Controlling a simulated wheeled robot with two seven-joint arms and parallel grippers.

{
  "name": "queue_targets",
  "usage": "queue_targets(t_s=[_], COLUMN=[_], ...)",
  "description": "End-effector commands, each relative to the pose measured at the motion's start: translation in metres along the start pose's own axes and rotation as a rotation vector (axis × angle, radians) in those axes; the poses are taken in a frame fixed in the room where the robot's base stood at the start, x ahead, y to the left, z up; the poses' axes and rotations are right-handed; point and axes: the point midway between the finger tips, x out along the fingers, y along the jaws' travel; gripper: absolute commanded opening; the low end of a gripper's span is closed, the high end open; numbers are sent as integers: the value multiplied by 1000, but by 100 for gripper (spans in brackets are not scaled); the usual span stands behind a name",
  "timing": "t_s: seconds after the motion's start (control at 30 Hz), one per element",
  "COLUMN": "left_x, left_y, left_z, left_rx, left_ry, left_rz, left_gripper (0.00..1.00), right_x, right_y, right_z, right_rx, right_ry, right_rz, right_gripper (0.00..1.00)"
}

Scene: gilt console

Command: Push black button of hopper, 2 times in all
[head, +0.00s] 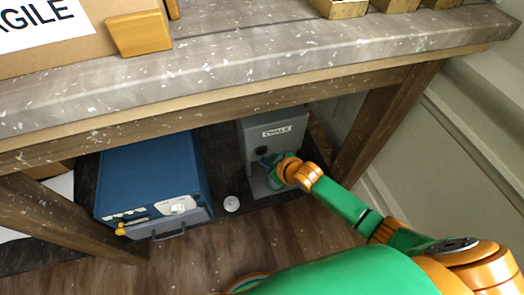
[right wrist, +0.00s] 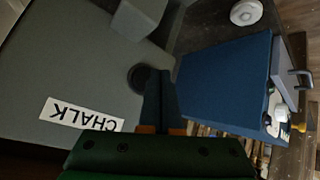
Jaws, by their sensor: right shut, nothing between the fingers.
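The hopper (head: 283,122) is a grey box with a white CHALK label, standing on the shelf under the worn table. It fills the left of the right wrist view (right wrist: 75,60), its label upside down there. Its round black button (head: 262,150) is on the front face below the label; it also shows in the right wrist view (right wrist: 137,77), partly covered by a finger. My right gripper (head: 265,162) is shut and empty, its fingertips (right wrist: 158,78) at the button's edge. I cannot tell whether they touch it. My left gripper is not in view.
A blue box (head: 152,175) with a grey handle and knobs stands left of the hopper. A small white round object (head: 231,204) lies between them. The tabletop (head: 230,55) overhangs from above, and a wooden table leg (head: 385,120) stands to the right.

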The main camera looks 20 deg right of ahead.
Motion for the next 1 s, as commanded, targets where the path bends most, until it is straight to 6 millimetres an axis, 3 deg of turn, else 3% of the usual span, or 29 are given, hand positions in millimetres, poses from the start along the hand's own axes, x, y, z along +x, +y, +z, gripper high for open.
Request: queue_targets(t_s=[0.5, 1.0], left_x=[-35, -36], left_y=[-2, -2], left_z=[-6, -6], left_rx=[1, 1], left_ry=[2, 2], left_rz=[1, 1], left_gripper=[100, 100], right_x=[-32, -35], right_y=[-21, -25], right_z=[20, 25], right_rx=[2, 0], right_ry=[-2, 0], right_rz=[-1, 0], right_gripper=[0, 0])
